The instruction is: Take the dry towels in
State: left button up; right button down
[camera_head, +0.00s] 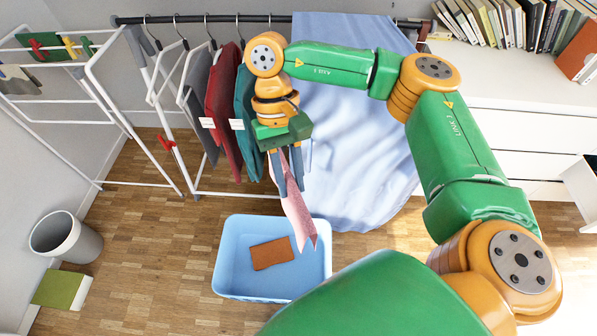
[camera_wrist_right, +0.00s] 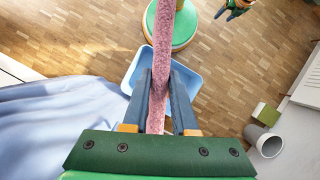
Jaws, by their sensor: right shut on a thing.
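My right gripper (camera_head: 284,168) is shut on a pink towel (camera_head: 297,210), which hangs down just above the blue basket (camera_head: 224,262). In the right wrist view the pink towel (camera_wrist_right: 160,80) runs between the two fingers (camera_wrist_right: 159,100). A flat brown towel (camera_head: 271,253) lies in the basket. On the white drying rack (camera_head: 115,100) at the left, a green towel (camera_head: 50,55) hangs with pegs on it, and a pale grey cloth (camera_head: 17,82) hangs at the edge. Part of what looks like my left gripper (camera_wrist_right: 236,8) shows at the top of the right wrist view; its jaws are unclear.
Grey, red and green garments (camera_head: 222,105) hang from a dark rail beside a large light-blue cloth (camera_head: 350,150). A white bin (camera_head: 66,238) and a green box (camera_head: 60,289) stand at left. White drawers (camera_head: 515,145) with books are at right.

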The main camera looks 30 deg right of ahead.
pick_arm(q)
jog(key=w+d+f+t+b, duration=0.1)
jog(key=w+f+b, duration=0.5)
jog(key=f+b, duration=0.95)
jog(key=w+d+f+t+b, duration=0.1)
jog(key=w+f+b, duration=0.65)
jog(key=b, duration=1.55)
jog(key=b+v, duration=0.3)
jog(key=v, duration=0.4)
jog(key=w+d+r+t+h+b, duration=0.1)
jog(key=w+d+r+t, duration=0.1)
jog(key=w+r+t, duration=0.4)
jog(key=w+t, duration=0.1)
jog(key=w, duration=0.4)
jog(key=shift+d+h+b, duration=0.3)
jog(key=shift+d+h, duration=0.1)
pick_arm(e)
jog(key=w+a+f+m+t+y, duration=0.1)
jog(key=f+m, duration=0.6)
jog(key=f, duration=1.2)
jog(key=w+f+m+t, duration=0.3)
jog(key=w+f+m, duration=0.2)
jog(key=f, duration=1.4)
jog(key=w+a+f+m+t+y, duration=0.1)
jog(key=w+f+m+t, duration=0.2)
jog(key=f+m, duration=0.8)
notch_tip(320, 180, down, 8)
jog(key=shift+w+a+f+y, duration=0.25)
jog(key=shift+w+a+y, duration=0.1)
jog(key=shift+w, duration=0.1)
